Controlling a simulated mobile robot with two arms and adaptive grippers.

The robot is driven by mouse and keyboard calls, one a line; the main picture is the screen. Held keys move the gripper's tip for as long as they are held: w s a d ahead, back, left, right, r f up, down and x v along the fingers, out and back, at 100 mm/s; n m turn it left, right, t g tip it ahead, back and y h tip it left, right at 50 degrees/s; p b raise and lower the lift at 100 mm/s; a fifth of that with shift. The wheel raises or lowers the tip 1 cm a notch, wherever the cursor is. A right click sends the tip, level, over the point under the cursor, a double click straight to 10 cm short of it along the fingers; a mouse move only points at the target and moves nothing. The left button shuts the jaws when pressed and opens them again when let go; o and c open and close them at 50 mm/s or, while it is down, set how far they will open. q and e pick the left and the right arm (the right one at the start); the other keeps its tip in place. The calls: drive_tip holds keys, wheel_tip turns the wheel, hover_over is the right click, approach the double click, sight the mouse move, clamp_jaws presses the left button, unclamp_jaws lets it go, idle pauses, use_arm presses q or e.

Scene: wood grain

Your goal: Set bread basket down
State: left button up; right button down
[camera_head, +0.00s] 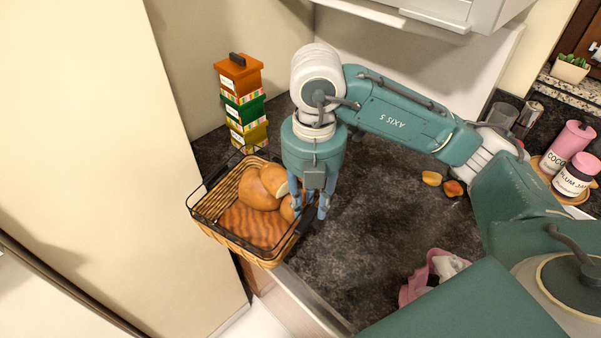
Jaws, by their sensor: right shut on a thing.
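The bread basket (268,262) is a woven tan basket with a dark wire rim, at the left end of the dark counter. It holds round bread rolls (258,188) and a flat brown ridged piece (253,226). My right gripper (312,208) points down at the basket's right side and is shut on its dark rim or handle there. The basket's front left part reaches past the counter edge. I cannot tell whether its underside touches the counter. The gripper hides part of the right rim and some bread. My left gripper is not in view.
Stacked orange, green and yellow boxes (243,103) stand behind the basket. The dark counter (350,240) is clear right of the basket. Cut fruit pieces (441,183), a pink cloth-like item (428,280) and pink-lidded jars (575,176) lie farther right.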

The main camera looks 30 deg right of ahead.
drive_tip(key=m, duration=0.2)
drive_tip(key=shift+d+m, duration=0.2)
drive_tip(key=shift+m, duration=0.1)
drive_tip(key=w+d+f+p, duration=0.3)
drive_tip(key=w+d+p, duration=0.4)
drive_tip(key=w+d, duration=0.5)
drive_tip(key=shift+w+d+f, duration=0.2)
drive_tip(key=shift+d+f, duration=0.05)
drive_tip(key=shift+d, duration=0.25)
drive_tip(key=shift+f, duration=0.15)
drive_tip(key=c, duration=1.4)
unclamp_jaws()
drive_tip(key=shift+s, duration=0.2)
drive_tip(key=shift+o, duration=0.2)
